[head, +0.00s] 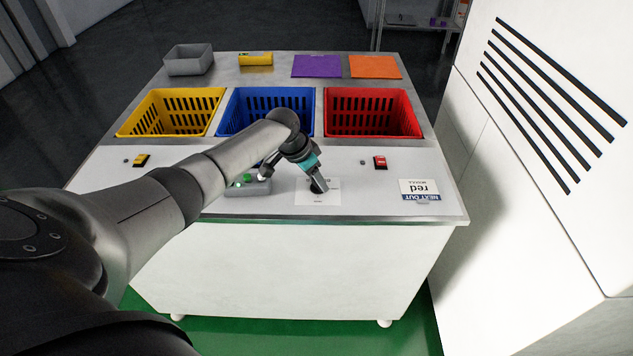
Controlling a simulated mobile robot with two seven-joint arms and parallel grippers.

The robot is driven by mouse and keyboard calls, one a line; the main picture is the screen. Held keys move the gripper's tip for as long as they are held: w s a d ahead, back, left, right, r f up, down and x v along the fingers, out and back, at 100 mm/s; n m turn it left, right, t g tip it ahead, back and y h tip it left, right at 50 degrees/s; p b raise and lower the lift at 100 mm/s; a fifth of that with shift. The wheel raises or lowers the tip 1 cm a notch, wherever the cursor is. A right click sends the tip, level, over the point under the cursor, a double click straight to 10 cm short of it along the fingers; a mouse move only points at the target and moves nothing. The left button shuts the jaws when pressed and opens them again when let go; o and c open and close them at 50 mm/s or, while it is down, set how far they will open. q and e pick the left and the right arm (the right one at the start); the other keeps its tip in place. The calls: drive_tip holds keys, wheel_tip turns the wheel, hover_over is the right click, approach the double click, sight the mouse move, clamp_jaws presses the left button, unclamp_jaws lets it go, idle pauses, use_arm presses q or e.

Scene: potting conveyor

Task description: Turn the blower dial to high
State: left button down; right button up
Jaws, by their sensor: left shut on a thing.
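A small dark dial (318,187) stands on a white label plate (327,198) near the front edge of the white table. My left gripper (318,184) comes down onto the dial from above and is shut on it. The fingers and wrist cover most of the dial, so its pointer and setting cannot be read. My right gripper is not in view.
A grey box with green buttons (246,188) sits just left of the dial. Red (380,162) and yellow (141,160) switches and a "NEXT OUT red" card (420,190) are on the panel. Yellow (124,133), blue (224,133) and red (420,133) baskets stand behind. A white cabinet (500,190) bounds the right.

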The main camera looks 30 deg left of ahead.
use_arm(q)
drive_tip(key=m+b, duration=0.2)
drive_tip(key=m+g+h+b, duration=0.1)
drive_tip(key=m+b, duration=0.2)
drive_tip(key=shift+w+a+f+h, duration=0.1)
drive_tip(key=shift+f+h, duration=0.1)
drive_tip(key=shift+h, duration=0.1)
drive_tip(key=shift+r+m+g+b, duration=0.1)
drive_tip(key=shift+m+g+b, duration=0.4)
drive_tip(key=shift+m+b, duration=0.75)
drive_tip(key=shift+c, duration=1.4)
unclamp_jaws()
drive_tip(key=shift+r, duration=0.1)
drive_tip(key=p+v, duration=0.2)
drive_tip(key=v, duration=1.3)
drive_tip(key=shift+a+p, duration=0.3)
drive_tip(key=shift+a, duration=0.05)
